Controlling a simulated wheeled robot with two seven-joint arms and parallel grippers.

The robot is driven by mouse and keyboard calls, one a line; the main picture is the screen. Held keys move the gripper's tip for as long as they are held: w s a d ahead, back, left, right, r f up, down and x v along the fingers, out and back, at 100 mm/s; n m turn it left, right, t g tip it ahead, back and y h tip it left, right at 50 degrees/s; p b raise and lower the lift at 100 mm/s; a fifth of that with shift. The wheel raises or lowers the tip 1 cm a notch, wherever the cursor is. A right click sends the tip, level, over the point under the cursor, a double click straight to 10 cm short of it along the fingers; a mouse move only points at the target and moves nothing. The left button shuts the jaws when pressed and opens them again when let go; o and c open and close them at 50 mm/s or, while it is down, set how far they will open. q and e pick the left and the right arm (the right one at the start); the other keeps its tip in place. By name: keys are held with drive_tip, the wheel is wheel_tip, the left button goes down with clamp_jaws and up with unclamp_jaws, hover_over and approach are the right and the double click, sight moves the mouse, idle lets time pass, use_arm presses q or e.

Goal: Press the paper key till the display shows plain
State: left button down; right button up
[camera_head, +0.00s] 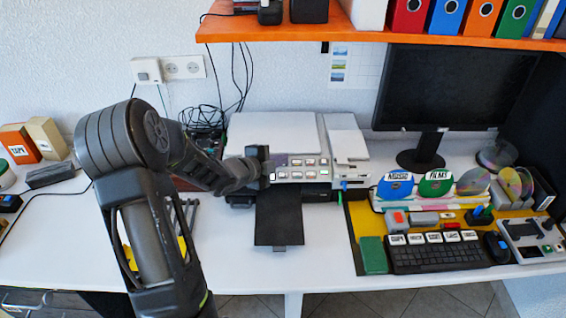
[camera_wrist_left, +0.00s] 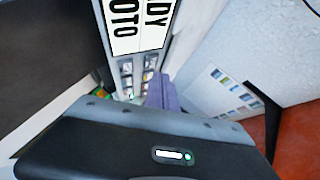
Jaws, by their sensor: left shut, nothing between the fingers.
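The printer (camera_head: 276,133) stands on the desk against the wall, with a front panel of several small keys (camera_head: 311,162). My left gripper (camera_head: 266,167) is shut and empty at the left end of this panel. It hides part of the panel in the head view. In the left wrist view the display (camera_wrist_left: 138,22) is cut off and shows only the letters "DY" and "OTO". Small keys (camera_wrist_left: 126,75) lie below it, close to the purple-grey fingers (camera_wrist_left: 162,92). I cannot tell which key is the paper key, or whether the fingers touch one. My right gripper is out of view.
An output tray (camera_head: 279,220) sticks out below the panel. To the right are a monitor (camera_head: 443,88), a keyboard (camera_head: 438,257) and a rack of discs (camera_head: 436,183). An orange shelf (camera_head: 300,31) with binders hangs above.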

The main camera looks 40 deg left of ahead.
use_arm(q)
drive_tip(key=shift+f, duration=0.1)
idle(0.6)
drive_tip(key=shift+w+a+f+b, duration=0.15)
drive_tip(key=shift+f+b, duration=0.15)
drive_tip(key=shift+b, duration=0.2)
drive_tip(key=shift+w+a+f+b, duration=0.1)
drive_tip(key=shift+w+f+b, duration=0.05)
drive_tip(key=shift+f+b, duration=0.2)
idle(0.4)
drive_tip(key=shift+r, duration=0.1)
idle(0.4)
drive_tip(key=shift+s+d+r+p, duration=0.25)
drive_tip(key=shift+s+r+p, duration=0.1)
drive_tip(key=shift+r, duration=0.3)
drive_tip(key=shift+s+d+r+p, duration=0.2)
drive_tip(key=shift+r+p, duration=0.25)
drive_tip(key=shift+r, duration=0.3)
drive_tip(key=r, duration=0.1)
drive_tip(key=s+r+p, duration=0.1)
drive_tip(key=d+r, duration=0.1)
drive_tip(key=shift+s+p, duration=0.25)
drive_tip(key=shift+p, duration=0.05)
